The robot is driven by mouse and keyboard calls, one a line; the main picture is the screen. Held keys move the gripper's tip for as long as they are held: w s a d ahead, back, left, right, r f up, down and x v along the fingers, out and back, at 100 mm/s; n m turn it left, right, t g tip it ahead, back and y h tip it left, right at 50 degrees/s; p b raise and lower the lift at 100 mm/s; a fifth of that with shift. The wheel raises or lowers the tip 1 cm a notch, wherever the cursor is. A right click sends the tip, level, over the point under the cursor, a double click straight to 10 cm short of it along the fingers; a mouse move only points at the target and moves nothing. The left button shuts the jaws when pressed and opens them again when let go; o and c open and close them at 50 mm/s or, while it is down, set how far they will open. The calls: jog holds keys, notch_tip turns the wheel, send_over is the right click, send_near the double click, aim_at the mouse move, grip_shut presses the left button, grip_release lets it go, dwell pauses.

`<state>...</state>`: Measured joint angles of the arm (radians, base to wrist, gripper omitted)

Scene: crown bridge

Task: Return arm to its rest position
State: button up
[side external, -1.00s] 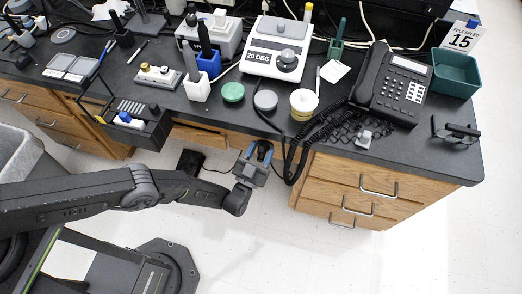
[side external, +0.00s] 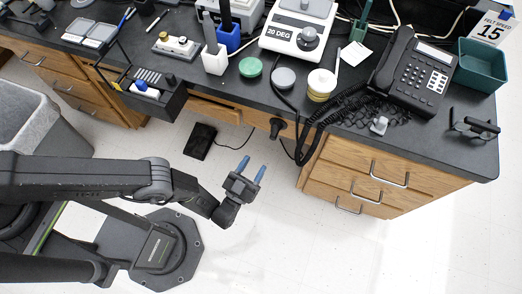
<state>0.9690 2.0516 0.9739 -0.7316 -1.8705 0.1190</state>
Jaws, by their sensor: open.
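My gripper (side external: 252,168) is in front of the dark bench, over the pale floor, at the middle of the picture. Its two blue fingers are spread apart with nothing between them. It is clear of the bench edge and touches nothing that I can see. My arm reaches in from the left, nearly level, with the gripper tipped up toward the bench.
The dark bench top (side external: 340,150) holds a white 20 DEG device (side external: 297,32), a phone (side external: 412,72), a teal bin (side external: 482,65) and round pots. A black tool caddy (side external: 160,98) juts off its front edge. A grey bin (side external: 45,110) stands left.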

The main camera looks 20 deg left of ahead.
jog(key=shift+s+a+f, duration=0.15)
jog(key=shift+s+f, duration=0.05)
jog(key=shift+s, duration=0.35)
